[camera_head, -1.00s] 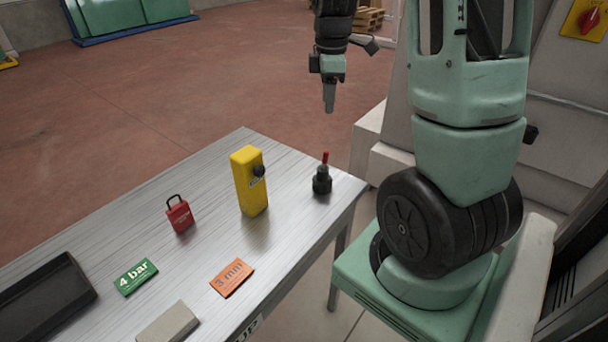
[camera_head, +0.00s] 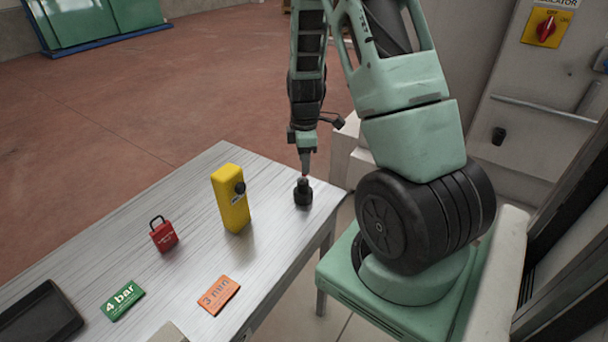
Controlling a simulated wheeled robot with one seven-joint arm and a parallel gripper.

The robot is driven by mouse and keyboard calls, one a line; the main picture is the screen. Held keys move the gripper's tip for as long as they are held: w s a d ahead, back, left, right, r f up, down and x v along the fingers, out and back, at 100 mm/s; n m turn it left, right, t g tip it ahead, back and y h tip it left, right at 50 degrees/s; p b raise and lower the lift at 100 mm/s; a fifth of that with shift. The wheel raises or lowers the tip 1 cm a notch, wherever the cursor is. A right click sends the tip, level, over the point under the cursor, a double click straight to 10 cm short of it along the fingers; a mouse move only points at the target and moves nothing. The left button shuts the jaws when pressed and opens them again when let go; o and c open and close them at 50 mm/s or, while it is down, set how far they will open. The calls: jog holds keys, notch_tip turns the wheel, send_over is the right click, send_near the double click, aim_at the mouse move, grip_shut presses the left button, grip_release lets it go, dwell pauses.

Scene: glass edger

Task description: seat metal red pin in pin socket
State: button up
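The red pin (camera_head: 303,177) shows only as a small bit of red at the top of a black round holder (camera_head: 303,192), which stands upright near the table's right corner. My gripper (camera_head: 305,167) points down directly over the holder, with its fingertips at the pin. The fingers hide most of the pin, and I cannot tell whether they are closed on it. I cannot tell for sure which thing is the pin socket.
A yellow block (camera_head: 229,205) with a black knob stands left of the holder. A red padlock (camera_head: 163,235), green card (camera_head: 122,300), orange card (camera_head: 219,295) and black tray (camera_head: 40,318) lie further left. A red switch on a yellow plate (camera_head: 546,28) is at upper right.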

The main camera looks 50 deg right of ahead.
jog(key=shift+d+f+p, duration=0.1)
jog(key=shift+f+p, duration=0.25)
jog(key=shift+f, duration=1.2)
grip_shut()
jog(key=shift+r, duration=0.1)
notch_tip(320, 180, up, 9)
jog(key=shift+w+b, duration=0.1)
jog(key=shift+b, duration=1)
jog(key=shift+r, duration=0.4)
